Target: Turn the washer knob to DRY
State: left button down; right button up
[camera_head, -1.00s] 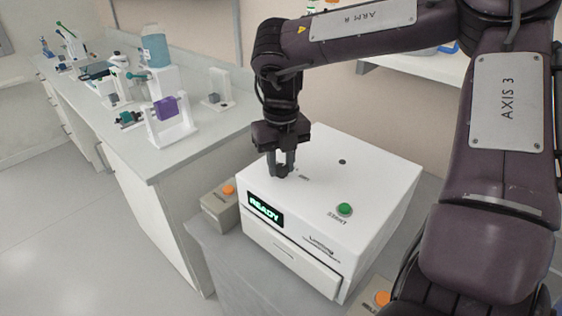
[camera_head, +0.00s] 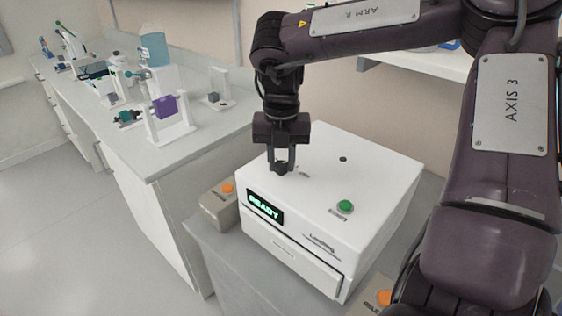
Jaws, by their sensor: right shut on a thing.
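The washer (camera_head: 345,185) is a white box on a grey stand, with a lit READY display (camera_head: 265,207) on its front and a green button (camera_head: 345,206) on top. My right gripper (camera_head: 280,169) points straight down at the left part of the washer's top. It is shut on the small dark knob (camera_head: 281,170), which the fingers mostly hide. I cannot read the knob's setting or the small marks beside it. My left gripper is out of view.
Grey boxes with orange buttons stand at the washer's left (camera_head: 223,195) and at the lower right (camera_head: 382,298). A long white bench (camera_head: 200,140) with lab devices runs along the left. A small dark hole (camera_head: 343,159) is in the washer's top.

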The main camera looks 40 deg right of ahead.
aim_at(282, 163)
jog(key=shift+m+b, duration=0.5)
jog(key=shift+m, duration=1.5)
jog(key=shift+d, duration=0.1)
jog(key=o, duration=1)
jog(key=shift+r, duration=3.95)
jog(key=shift+r, duration=0.1)
